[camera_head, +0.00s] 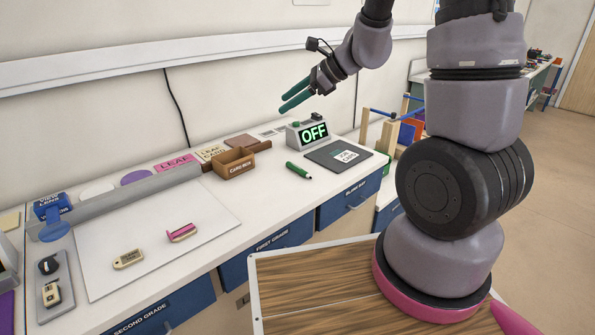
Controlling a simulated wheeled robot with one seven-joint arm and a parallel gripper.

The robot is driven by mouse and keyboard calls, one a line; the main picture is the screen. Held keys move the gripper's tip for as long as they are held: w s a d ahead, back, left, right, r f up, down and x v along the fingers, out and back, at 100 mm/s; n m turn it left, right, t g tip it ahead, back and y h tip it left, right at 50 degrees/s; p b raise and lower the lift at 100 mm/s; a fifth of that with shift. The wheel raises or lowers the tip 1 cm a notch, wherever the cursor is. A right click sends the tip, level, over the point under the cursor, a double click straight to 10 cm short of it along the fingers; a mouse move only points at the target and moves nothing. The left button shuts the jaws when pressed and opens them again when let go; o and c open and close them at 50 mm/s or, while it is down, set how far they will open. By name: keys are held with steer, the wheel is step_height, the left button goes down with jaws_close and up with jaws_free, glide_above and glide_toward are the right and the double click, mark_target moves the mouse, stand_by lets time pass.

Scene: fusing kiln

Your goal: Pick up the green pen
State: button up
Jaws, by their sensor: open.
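The green pen (298,170) lies on the white counter, between the brown card box and the dark flat pad. It is a short thick green stick, lying at a slant. My gripper (286,104) has two green fingers and is held in the air above and behind the pen in the picture, near the wall. Its fingers are apart and point to the lower left. Nothing shows between them.
A grey box with an OFF display (313,132) stands behind the pen. A brown card box (235,163) is to its left and a dark pad (338,155) to its right. A white sheet (160,230) with small items covers the counter's left. Blue drawers (349,203) are below.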

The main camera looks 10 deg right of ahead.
steer(key=w+d+f+m+t+h, duration=0.25)
steer(key=w+f+m, duration=0.4)
steer(key=f, duration=0.55)
steer(key=m+h, duration=0.3)
steer(key=m, duration=0.1)
glide_toward(292, 164)
steer(key=w+f, duration=0.2)
steer(key=shift+w+f+t, duration=0.15)
steer(key=shift+f+t, duration=0.1)
steer(key=shift+s+a+x, duration=0.1)
steer(key=shift+a+x, duration=0.05)
steer(key=shift+x, duration=0.75)
steer(key=shift+s+a+x, duration=0.1)
steer(key=shift+x, duration=0.85)
steer(key=shift+s+a+x, duration=0.1)
steer(key=shift+a+x, duration=0.05)
steer(key=shift+x, duration=0.75)
steer(key=shift+c, duration=0.4)
jaws_close()
